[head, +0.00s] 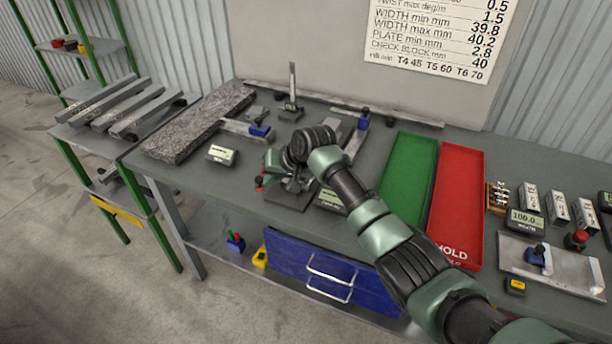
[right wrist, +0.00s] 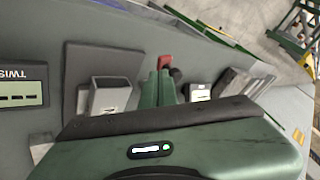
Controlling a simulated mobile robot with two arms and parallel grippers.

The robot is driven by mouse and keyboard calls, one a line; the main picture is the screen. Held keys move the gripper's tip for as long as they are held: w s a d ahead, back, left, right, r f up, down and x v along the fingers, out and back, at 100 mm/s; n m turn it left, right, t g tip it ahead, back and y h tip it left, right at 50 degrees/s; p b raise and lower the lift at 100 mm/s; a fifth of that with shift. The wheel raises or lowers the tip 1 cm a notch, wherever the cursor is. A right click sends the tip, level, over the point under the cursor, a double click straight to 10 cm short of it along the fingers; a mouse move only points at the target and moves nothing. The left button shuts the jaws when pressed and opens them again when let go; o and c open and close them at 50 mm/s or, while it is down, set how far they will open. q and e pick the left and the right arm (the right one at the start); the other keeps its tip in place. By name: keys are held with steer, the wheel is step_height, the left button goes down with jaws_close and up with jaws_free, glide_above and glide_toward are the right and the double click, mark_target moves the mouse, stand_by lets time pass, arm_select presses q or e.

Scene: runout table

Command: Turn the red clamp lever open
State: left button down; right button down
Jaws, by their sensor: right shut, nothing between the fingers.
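The red clamp lever (head: 259,183) shows as a small red tip at the left side of a dark fixture plate (head: 286,200) on the bench. In the right wrist view the red lever (right wrist: 165,62) stands just beyond my green fingers, with a dark round part beside it. My right gripper (head: 270,166) is shut and empty, low over the fixture and close to the lever. Its fingers (right wrist: 158,86) show in the right wrist view; I cannot tell whether they touch the lever. A square metal tube (right wrist: 109,95) stands beside the fingers. My arm hides much of the fixture. My left gripper is not in view.
A green tray (head: 408,170) and a red tray (head: 457,200) lie to the right. A TWIST display (right wrist: 22,92) is near the tube.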

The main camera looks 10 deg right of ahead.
steer(key=shift+a, duration=1.3)
steer(key=shift+w+a, duration=0.1)
steer(key=shift+a, duration=0.8)
